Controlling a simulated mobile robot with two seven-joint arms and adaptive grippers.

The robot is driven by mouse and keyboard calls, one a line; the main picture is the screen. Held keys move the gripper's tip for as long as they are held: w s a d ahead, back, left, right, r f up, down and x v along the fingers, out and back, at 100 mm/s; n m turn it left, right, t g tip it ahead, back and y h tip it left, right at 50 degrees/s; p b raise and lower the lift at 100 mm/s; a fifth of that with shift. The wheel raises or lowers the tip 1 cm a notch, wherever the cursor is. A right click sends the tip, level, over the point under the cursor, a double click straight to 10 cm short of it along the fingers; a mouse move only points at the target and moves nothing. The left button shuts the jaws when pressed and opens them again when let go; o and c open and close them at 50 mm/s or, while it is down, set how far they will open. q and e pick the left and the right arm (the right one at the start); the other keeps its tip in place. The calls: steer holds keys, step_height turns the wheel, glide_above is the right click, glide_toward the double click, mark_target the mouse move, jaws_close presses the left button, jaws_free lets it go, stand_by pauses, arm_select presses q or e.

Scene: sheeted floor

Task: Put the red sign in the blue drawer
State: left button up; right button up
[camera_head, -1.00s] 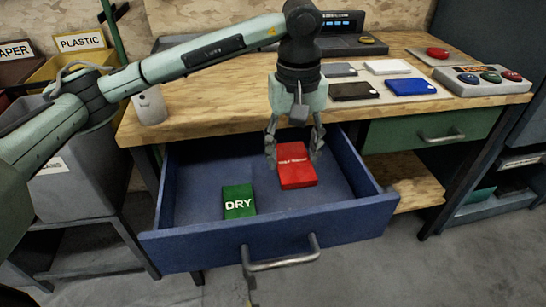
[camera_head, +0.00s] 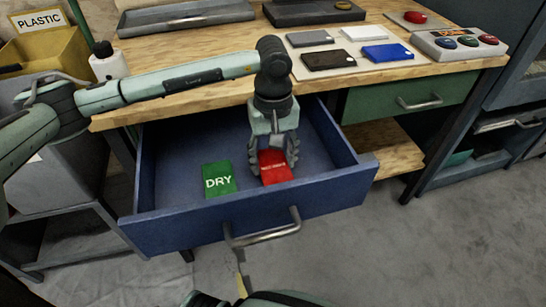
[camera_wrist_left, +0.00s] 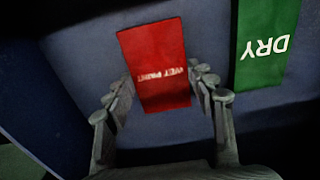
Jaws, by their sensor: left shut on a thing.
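The blue drawer (camera_head: 190,231) is pulled open under the wooden workbench. The red sign (camera_head: 275,167) is inside it, low toward the drawer floor, right of the green DRY sign (camera_head: 218,179). My left gripper (camera_head: 273,172) reaches down into the drawer with its fingers around the red sign, shut on it. In the left wrist view the red sign (camera_wrist_left: 158,62) lies between the fingers, its white lettering upside down. Whether it touches the drawer floor is hard to tell. My right gripper is not in view.
On the bench lie a grey plate (camera_head: 310,38), a dark plate (camera_head: 328,59), a white plate (camera_head: 363,33) and a blue plate (camera_head: 388,52). A button box (camera_head: 459,43) stands at the right. A closed green drawer (camera_head: 408,98) is beside the open one.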

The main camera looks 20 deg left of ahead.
arm_select(q)
steer(key=shift+f, duration=0.1)
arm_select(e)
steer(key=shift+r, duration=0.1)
arm_select(q)
steer(key=o, duration=1)
steer(key=shift+o, duration=0.2)
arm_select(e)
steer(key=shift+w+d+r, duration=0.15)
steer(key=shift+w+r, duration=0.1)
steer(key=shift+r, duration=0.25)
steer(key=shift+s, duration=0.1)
